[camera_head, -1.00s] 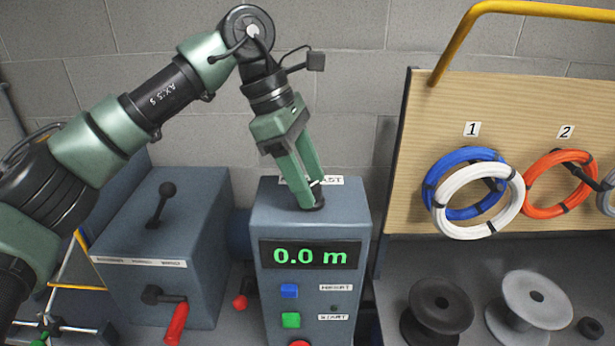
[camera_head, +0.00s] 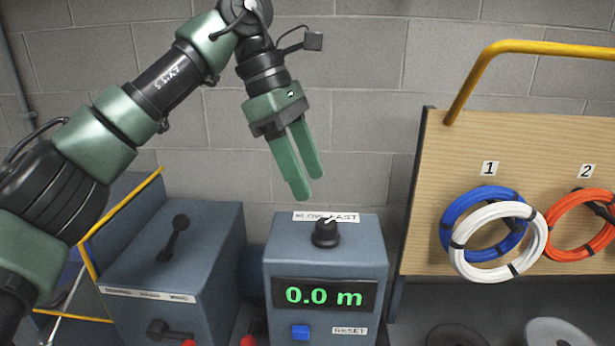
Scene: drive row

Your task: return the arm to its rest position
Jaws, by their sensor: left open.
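My left arm (camera_head: 128,122) comes in from the left and bends down at its upper joint. My left gripper (camera_head: 309,188) is open and empty, its two green fingers pointing down with a narrow gap between them. It hangs above the blue-grey control box (camera_head: 281,249), clear of the black knob (camera_head: 326,233) on its top. The knob has a white pointer by a label that is partly hidden, ending in "FAST". The box's display (camera_head: 325,295) reads 0.0 m. My right gripper is not in view.
A blue-grey box with a black lever (camera_head: 174,238) stands left of the control box. On the right, a wooden board (camera_head: 436,205) holds blue (camera_head: 452,213), white (camera_head: 540,246) and orange (camera_head: 553,225) coils. A yellow bar (camera_head: 480,75) rises above it. The block wall behind is bare.

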